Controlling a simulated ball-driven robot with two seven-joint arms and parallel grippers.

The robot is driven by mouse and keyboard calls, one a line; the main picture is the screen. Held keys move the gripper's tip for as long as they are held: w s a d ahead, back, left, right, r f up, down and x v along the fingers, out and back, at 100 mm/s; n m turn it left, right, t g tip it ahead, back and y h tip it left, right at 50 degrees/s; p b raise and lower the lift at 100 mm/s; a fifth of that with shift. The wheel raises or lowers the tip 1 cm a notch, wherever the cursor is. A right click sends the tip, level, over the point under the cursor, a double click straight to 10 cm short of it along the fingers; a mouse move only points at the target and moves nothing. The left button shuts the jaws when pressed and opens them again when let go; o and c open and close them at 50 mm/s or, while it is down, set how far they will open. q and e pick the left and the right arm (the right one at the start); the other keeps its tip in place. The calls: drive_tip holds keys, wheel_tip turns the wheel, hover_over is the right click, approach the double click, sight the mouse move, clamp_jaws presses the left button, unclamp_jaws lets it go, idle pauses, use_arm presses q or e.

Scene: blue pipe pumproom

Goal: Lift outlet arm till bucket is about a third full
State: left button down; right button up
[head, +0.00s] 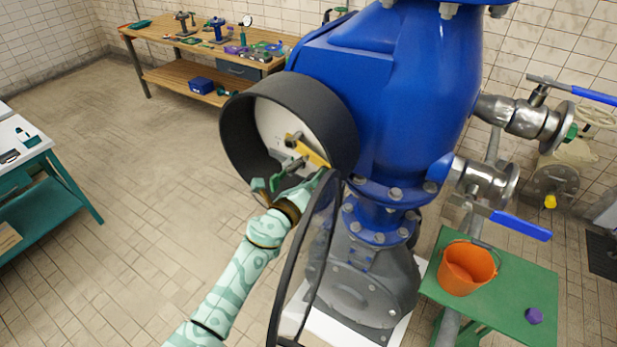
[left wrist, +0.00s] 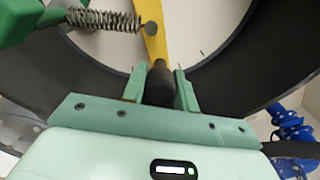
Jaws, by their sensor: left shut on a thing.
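My left gripper (head: 312,182) reaches into the open front of a dark round housing (head: 237,140) on the big blue body. In the left wrist view, its fingers (left wrist: 160,88) are shut on a dark grip (left wrist: 158,70) at the end of a yellow arm (left wrist: 152,35). The yellow arm (head: 308,150) lies inside the housing. An orange bucket (head: 466,280) stands upright on a green table at the right. No water is visible in it or falling into it. A blue-handled outlet lever (head: 520,226) sits on a metal valve above the bucket. My right gripper is out of view.
A round dark-rimmed cover (head: 277,312) stands open beside my left arm. A purple piece (head: 533,316) lies on the green table (head: 507,280). Another blue-handled valve (head: 590,95) is at upper right.

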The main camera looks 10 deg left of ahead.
use_arm(q)
drive_tip(key=shift+d+r+p, duration=0.15)
drive_tip(key=shift+d+r, duration=0.1)
drive_tip(key=shift+r, duration=0.3)
drive_tip(key=shift+d+r+p, duration=0.15)
drive_tip(key=shift+d+r, duration=0.1)
drive_tip(key=shift+r, duration=0.25)
drive_tip(key=shift+r+p, duration=0.45)
drive_tip(key=shift+p, duration=0.1)
drive_tip(key=shift+d+r+p, duration=0.15)
drive_tip(key=shift+r+p, duration=0.15)
drive_tip(key=shift+r, duration=0.55)
idle(1.0)
drive_tip(key=shift+f, duration=0.15)
